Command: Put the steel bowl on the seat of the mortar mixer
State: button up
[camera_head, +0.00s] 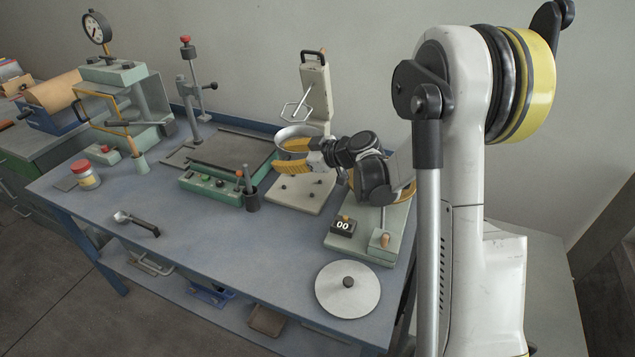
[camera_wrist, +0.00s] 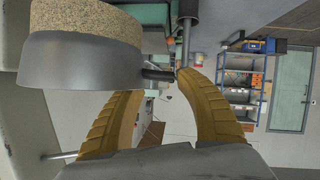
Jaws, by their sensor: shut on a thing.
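The steel bowl (camera_head: 298,131) is a shallow grey metal bowl held above the bench. In the wrist view the bowl (camera_wrist: 85,62) fills the upper left, with a sandy, grainy mass (camera_wrist: 85,20) above its rim. My gripper (camera_head: 292,157) has yellow ridged fingers and is shut on the bowl; the exact contact is unclear. In the wrist view a dark stub (camera_wrist: 158,74) reaches from the bowl to the right fingertip. The mortar mixer (camera_head: 314,88) has a raised pale head with a wire beater. Its base (camera_head: 302,195) lies below my gripper; the seat is partly hidden.
A stand with a "00" counter (camera_head: 343,226) is right of the mixer. A round plate with a knob (camera_head: 347,291) lies at the front right. A green control box (camera_head: 212,188), a dark cup (camera_head: 251,198) and a scoop (camera_head: 136,222) are to the left. The front middle is clear.

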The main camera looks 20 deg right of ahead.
jog(key=shift+w+d+f, duration=0.1)
jog(key=shift+d+f, duration=0.05)
jog(key=shift+f, duration=0.2)
notch_tip(320, 180, down, 10)
jog(key=b, duration=0.4)
jog(key=shift+r, duration=0.35)
jog(key=o, duration=1.4)
